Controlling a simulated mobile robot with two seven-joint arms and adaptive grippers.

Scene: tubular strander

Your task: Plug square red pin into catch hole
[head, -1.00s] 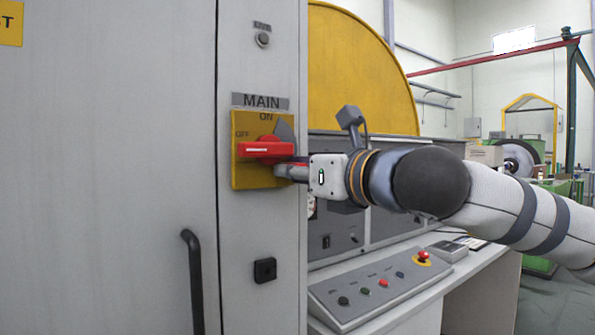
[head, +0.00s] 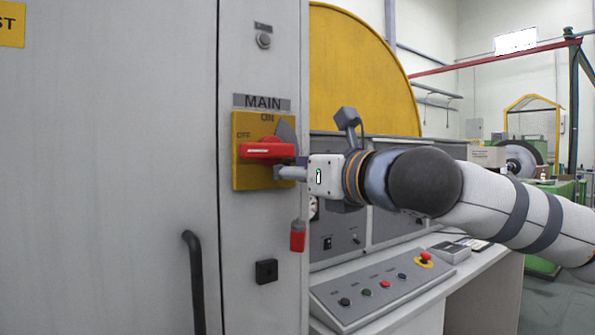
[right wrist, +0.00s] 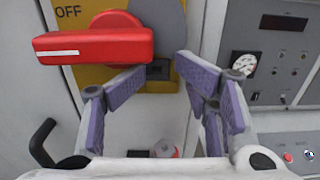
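A square red pin (head: 297,237) shows below my right gripper (head: 288,172) in the head view, apart from it, with no support visible. It also shows in part at the bottom of the right wrist view (right wrist: 166,149). My right gripper, at the right edge of the yellow MAIN switch plate (head: 250,183), is open, with nothing between its spread fingers. A dark square recess (right wrist: 158,70) shows beyond the fingertips, beside the red handle (right wrist: 95,46). A black square fitting (head: 265,271) is on the panel below; I cannot tell which is the catch hole. My left gripper is not in view.
A control desk (head: 380,288) with coloured buttons and a red emergency stop (head: 425,258) stands at lower right. A black door handle (head: 194,280) sticks out of the grey cabinet at left. A yellow round guard (head: 355,70) is behind my right arm.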

